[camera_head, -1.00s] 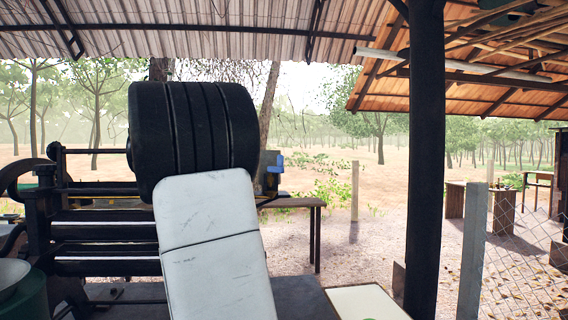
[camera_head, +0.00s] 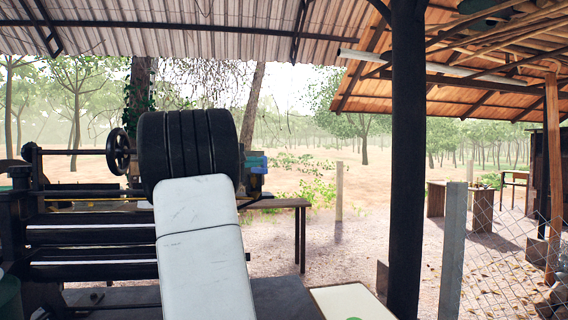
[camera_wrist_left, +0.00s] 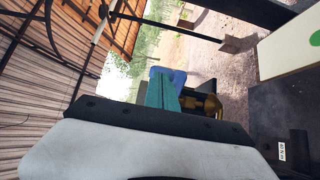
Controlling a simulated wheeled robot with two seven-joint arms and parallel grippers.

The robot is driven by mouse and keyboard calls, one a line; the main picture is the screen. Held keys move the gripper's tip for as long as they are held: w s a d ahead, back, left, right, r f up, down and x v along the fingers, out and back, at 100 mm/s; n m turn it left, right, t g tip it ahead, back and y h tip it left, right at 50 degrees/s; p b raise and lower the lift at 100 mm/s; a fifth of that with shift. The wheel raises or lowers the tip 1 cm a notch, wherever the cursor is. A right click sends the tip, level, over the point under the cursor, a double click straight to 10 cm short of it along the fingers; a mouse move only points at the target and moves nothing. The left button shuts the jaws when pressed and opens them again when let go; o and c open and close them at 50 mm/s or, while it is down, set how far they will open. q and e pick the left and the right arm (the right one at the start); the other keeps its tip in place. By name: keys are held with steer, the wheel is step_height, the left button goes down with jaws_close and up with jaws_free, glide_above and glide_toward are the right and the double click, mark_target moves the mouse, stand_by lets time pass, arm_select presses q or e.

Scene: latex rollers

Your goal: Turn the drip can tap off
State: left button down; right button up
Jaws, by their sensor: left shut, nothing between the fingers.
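My left arm's white link and black joint fill the middle of the head view. Beyond the joint, my left gripper (camera_head: 255,162) shows small, partly hidden; its fingers look shut and empty. In the left wrist view the gripper (camera_wrist_left: 165,92) shows as teal and blue parts past the black rim. A brass-coloured fixture (camera_wrist_left: 207,103), which may be the drip can tap, shows just right of it there. I cannot tell if they touch, or how the tap is turned. The drip can itself is not clearly visible. My right gripper is not in view.
The roller machine (camera_head: 85,235) stands at left, with a handwheel (camera_head: 118,152) behind. A brown table (camera_head: 290,204) is behind my arm. A cream board (camera_head: 345,303) with a green spot lies at front. A dark post (camera_head: 407,160) and wire fence (camera_head: 500,240) are right.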

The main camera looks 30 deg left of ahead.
mark_target(266, 161)
arm_select(q)
steer(key=shift+w+d+n+y, duration=0.25)
steer(key=shift+n+y, duration=0.15)
steer(key=shift+y, duration=0.2)
steer(key=shift+w+d+n+y, duration=0.1)
steer(key=shift+d+n+y, duration=0.1)
steer(key=shift+n+y, duration=0.3)
steer(key=shift+w+d+n+y, duration=0.35)
steer(key=shift+w+y, duration=0.2)
steer(key=shift+y, duration=0.05)
steer(key=shift+w+d+n+y, duration=0.3)
steer(key=shift+w+n+y, duration=0.05)
steer(key=shift+w+y, duration=0.25)
steer(key=shift+w+d, duration=0.2)
steer(key=shift+w, duration=0.75)
